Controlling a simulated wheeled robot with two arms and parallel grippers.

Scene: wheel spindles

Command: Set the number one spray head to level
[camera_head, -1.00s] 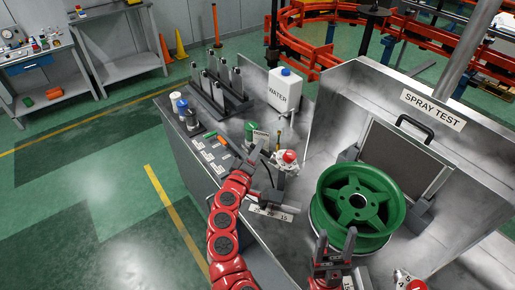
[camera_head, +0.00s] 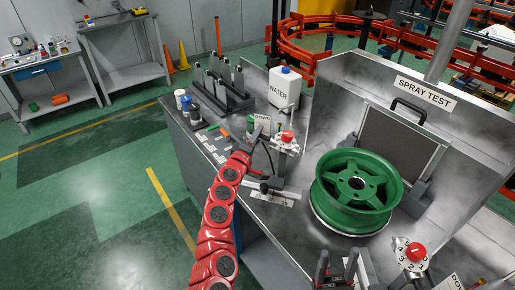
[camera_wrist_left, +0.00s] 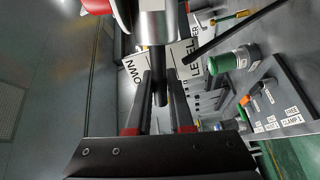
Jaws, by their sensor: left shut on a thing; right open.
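A spray head with a red knob (camera_head: 287,136) stands on the metal bench, left of the green wheel (camera_head: 357,187). My left gripper (camera_head: 264,148) is beside it. In the left wrist view my left gripper (camera_wrist_left: 159,78) is shut on a dark lever rod (camera_wrist_left: 159,96) that runs up to a metal cylinder (camera_wrist_left: 157,30). A second red-knobbed unit (camera_head: 415,252) with number marks is at lower right. My right gripper (camera_head: 338,270) is open and empty at the bottom, partly cut off.
The SPRAY TEST cabinet (camera_head: 425,92) stands behind the wheel. A WATER jug (camera_head: 284,88) and a rack of dark posts (camera_head: 225,85) stand at the back. Small bottles and labels line the bench's left side.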

